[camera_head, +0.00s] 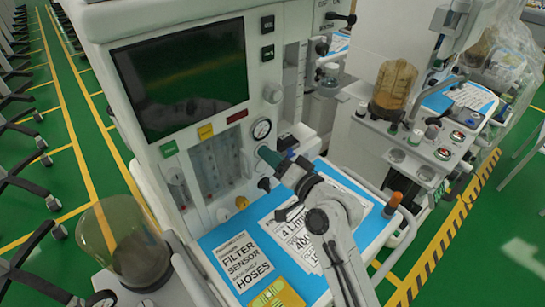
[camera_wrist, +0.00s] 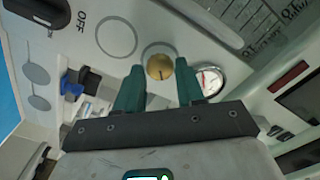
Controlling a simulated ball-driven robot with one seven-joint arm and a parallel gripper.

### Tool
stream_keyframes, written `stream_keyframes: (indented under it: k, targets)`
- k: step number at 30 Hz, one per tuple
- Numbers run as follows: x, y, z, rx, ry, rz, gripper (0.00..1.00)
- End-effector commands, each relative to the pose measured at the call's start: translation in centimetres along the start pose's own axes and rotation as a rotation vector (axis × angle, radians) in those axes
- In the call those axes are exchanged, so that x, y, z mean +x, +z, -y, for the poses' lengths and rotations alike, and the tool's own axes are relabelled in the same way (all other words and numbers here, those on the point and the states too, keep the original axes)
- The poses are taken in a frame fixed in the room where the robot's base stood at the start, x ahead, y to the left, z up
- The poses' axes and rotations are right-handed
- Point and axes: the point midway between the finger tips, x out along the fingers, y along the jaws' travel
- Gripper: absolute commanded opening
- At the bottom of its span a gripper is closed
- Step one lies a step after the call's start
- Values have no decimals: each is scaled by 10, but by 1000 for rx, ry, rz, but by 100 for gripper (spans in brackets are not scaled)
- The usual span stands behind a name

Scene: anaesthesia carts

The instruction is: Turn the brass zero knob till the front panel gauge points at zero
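The brass zero knob (camera_wrist: 160,67) is round, with a dark mark on its face, and sits in a pale ring on the white front panel in the wrist view. The front panel gauge (camera_wrist: 208,80) is just right of it, with a white dial and a red needle; the scale is too small to read. The gauge also shows in the head view (camera_head: 262,129). My gripper (camera_wrist: 160,92) has its two green fingers apart, one on each side below the knob, with nothing between them. In the head view my gripper (camera_head: 270,156) is close to the panel and hides the knob.
A dark screen (camera_head: 185,78) is above left on the cart. The blue worktop (camera_head: 222,237) below my arm bears printed sheets and a yellow item. A clear dome (camera_head: 122,240) stands at lower left. A black OFF knob (camera_wrist: 78,12) is at upper left in the wrist view.

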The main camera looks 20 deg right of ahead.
Motion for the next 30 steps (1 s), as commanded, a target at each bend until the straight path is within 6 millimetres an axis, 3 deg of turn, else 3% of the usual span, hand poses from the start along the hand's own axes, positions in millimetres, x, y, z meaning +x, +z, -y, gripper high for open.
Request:
stream_keyframes:
  k: [5,16,30]
  targets:
    - [0,0,0,0,0,1,56]
    - [-8,2,-1,0,1,2,56]
    - [-90,2,-2,1,1,1,56]
